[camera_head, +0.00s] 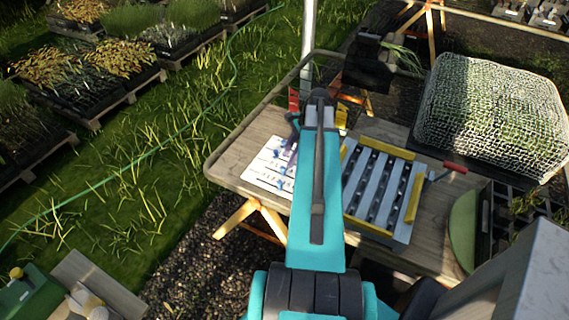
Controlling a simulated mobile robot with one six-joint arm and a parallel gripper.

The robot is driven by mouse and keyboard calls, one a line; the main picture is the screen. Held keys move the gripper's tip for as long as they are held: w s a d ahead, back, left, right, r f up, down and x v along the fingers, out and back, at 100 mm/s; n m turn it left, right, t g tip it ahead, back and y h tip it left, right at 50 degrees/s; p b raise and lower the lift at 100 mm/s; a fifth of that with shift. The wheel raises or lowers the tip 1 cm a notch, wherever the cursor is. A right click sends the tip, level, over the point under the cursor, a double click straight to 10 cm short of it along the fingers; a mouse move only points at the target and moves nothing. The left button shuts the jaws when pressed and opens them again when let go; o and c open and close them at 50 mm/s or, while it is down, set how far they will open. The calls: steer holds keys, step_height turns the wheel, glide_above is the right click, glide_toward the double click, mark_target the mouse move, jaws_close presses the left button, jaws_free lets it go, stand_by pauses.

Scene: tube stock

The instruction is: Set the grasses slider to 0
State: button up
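A white board (262,168) with several blue sliders (281,154) lies on the left part of the wooden table. Its labels are too small to read, so I cannot tell which slider is the grasses one or where it is set. My teal arm reaches over the table and covers the board's right side. My gripper (292,125) seems to be at the arm's far end, by the board's upper right edge. It is mostly hidden and small, so I cannot tell whether its fingers are open or touch a slider.
A metal rack with yellow bars (378,188) lies right of my arm. A net-covered plant tray (490,115) is at the right, a black object (368,65) at the back. A red-handled tool (452,168) lies near the rack. The wooden table's (228,168) left edge borders grass.

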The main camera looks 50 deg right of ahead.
mark_target(283, 168)
steer(key=shift+p+x, duration=0.55)
steer(key=shift+x, duration=1.85)
jaws_close()
